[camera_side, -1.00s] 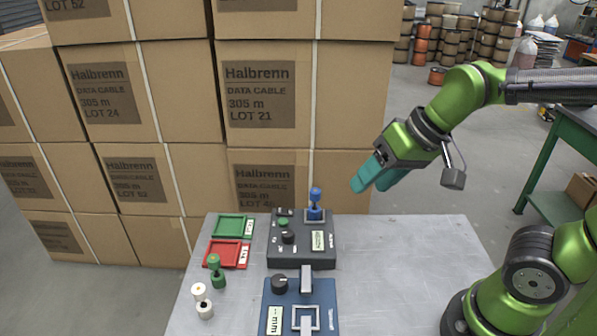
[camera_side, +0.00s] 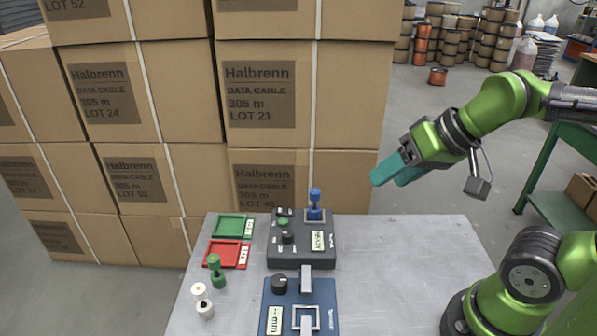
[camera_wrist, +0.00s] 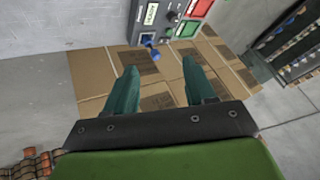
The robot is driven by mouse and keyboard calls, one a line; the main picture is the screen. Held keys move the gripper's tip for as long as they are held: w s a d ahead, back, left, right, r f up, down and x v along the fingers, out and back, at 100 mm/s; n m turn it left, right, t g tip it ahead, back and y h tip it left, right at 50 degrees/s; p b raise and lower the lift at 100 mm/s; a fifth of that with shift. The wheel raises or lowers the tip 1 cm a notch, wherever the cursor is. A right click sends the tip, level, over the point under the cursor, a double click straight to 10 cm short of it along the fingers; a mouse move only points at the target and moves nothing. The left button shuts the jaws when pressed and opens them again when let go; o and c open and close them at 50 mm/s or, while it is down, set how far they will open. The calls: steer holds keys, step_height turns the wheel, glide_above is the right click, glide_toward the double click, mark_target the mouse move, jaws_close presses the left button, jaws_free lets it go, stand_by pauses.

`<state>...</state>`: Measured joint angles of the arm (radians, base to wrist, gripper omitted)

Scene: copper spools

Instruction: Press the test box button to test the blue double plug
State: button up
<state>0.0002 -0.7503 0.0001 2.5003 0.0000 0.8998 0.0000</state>
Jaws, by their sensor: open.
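The dark test box (camera_side: 300,252) sits on the metal table, with a round green button (camera_side: 283,222), a black knob (camera_side: 288,237) and a pale display (camera_side: 318,240) that appears to read READY. The blue double plug (camera_side: 315,197) stands upright in the square socket at the box's back right corner. It also shows in the wrist view (camera_wrist: 148,40), beyond my fingertips. My gripper (camera_side: 388,178) is open and empty, in the air to the right of the plug and higher than the box, touching nothing. Its two teal fingers are apart in the wrist view (camera_wrist: 162,72).
A green tray (camera_side: 247,218) and a red tray (camera_side: 243,265) lie left of the test box. A green spool-shaped plug (camera_side: 216,271) and a white one (camera_side: 203,301) stand nearby. A blue device (camera_side: 268,300) is in front.

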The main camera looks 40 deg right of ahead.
steer(key=shift+c, duration=0.5)
jaws_close()
stand_by(1.3)
